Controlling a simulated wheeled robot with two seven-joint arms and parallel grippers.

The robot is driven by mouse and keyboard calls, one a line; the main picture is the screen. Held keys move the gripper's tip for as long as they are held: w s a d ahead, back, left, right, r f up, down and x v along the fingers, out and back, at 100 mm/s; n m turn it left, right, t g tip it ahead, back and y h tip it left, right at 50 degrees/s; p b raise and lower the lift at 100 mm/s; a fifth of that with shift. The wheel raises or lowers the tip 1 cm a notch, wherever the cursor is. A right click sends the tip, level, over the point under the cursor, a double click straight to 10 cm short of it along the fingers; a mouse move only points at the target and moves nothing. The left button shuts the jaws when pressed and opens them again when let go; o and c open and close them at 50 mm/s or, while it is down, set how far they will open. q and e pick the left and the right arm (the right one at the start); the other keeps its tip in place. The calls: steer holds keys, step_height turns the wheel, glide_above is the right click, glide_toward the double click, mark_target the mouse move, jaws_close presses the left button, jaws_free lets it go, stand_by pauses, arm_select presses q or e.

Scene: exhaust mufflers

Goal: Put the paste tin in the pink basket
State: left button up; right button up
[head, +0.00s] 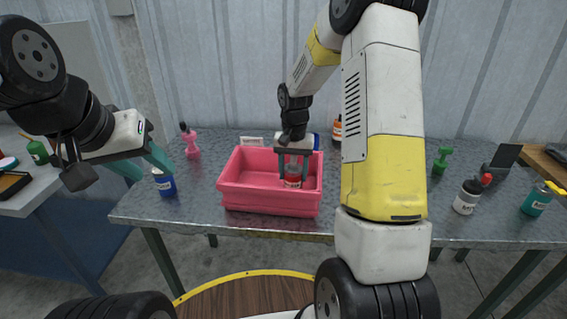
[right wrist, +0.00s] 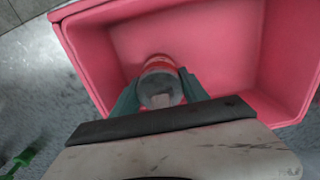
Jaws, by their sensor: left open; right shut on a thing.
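The pink basket (head: 258,196) stands on the metal table, and its inside fills much of the right wrist view (right wrist: 215,45). My right gripper (head: 293,172) reaches down into the basket's right part. It is shut on a red tin with a grey top (right wrist: 160,82), which also shows between the fingers in the head view (head: 293,181). I take this to be the paste tin. Whether it touches the basket floor I cannot tell. My left gripper (head: 160,165) is open and empty, left of the basket, near a blue bottle.
The blue bottle (head: 165,183) and a pink bottle (head: 190,142) stand left of the basket. An orange-capped container (head: 337,128) is behind. A white bottle (head: 467,197), a green item (head: 440,160) and a teal bottle (head: 537,201) stand at the right.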

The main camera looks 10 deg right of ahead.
steer(key=shift+f, duration=0.25)
steer(key=o, duration=1.5)
step_height(320, 180, up, 12)
steer(key=s+r+n+t, duration=0.2)
steer(key=s+r+t, duration=0.1)
steer(key=s+r, duration=0.65)
steer(key=s+t, duration=0.1)
steer(key=s, duration=0.4)
steer(key=s+a+r+n+t+y, duration=0.1)
steer(key=s, duration=0.4)
steer(key=s+a+r+n+t+y, duration=0.1)
steer(key=s, duration=0.3)
steer(key=shift+s+a, duration=0.25)
steer(key=shift+s, duration=0.15)
